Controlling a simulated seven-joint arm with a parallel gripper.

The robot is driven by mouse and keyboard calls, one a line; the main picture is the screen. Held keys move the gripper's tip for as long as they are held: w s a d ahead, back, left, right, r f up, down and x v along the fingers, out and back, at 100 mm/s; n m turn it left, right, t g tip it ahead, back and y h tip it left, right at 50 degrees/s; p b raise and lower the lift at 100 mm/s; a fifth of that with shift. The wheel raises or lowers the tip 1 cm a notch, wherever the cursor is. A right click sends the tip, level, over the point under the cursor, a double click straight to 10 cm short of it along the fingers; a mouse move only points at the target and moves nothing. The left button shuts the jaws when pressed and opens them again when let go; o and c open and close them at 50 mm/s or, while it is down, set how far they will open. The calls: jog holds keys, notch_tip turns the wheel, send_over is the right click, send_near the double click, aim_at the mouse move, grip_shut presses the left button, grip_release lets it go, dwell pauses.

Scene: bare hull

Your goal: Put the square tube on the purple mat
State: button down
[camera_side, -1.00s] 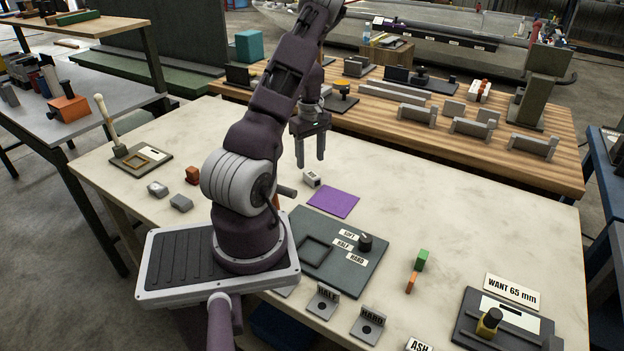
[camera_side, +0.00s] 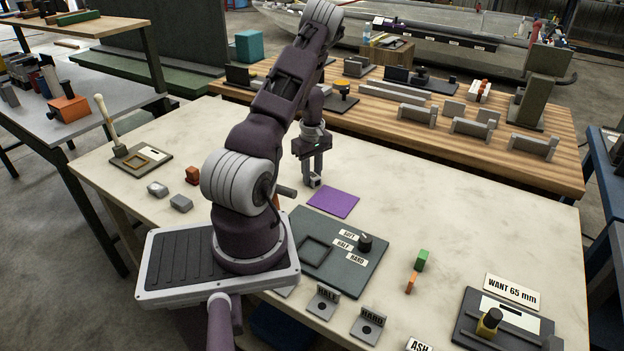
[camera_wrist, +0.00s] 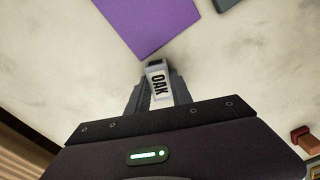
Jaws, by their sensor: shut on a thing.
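The square tube (camera_side: 314,182) is a small grey piece with a dark square opening. It sits on the pale tabletop just left of the purple mat (camera_side: 334,203), apart from it. My gripper (camera_side: 312,177) points down with its jaws shut on the tube. In the wrist view the tube (camera_wrist: 155,66) is between the fingers and bears an OAK label; the fingers hide part of its sides. The purple mat (camera_wrist: 148,22) lies flat and bare just beyond it.
A dark board (camera_side: 368,262) with a square recess, a knob and labels lies in front of the mat. An orange-brown block (camera_side: 192,175) and grey pieces (camera_side: 181,203) lie to the left. The tabletop right of the mat is clear.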

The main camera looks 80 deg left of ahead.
jog(key=shift+r, duration=0.15)
notch_tip(320, 180, up, 9)
jog(key=shift+w+d+f, duration=0.1)
jog(key=w+d+r+n, duration=0.1)
jog(key=w+d+n, duration=0.1)
jog(key=d, duration=0.2)
jog(key=n, duration=0.2)
send_near(333, 200)
jog(key=shift+n, duration=0.3)
notch_tip(333, 200, down, 6)
jog(key=shift+f, duration=0.15)
jog(key=shift+f, duration=0.1)
jog(key=c, duration=1.1)
grip_release()
jog(key=shift+c, duration=0.2)
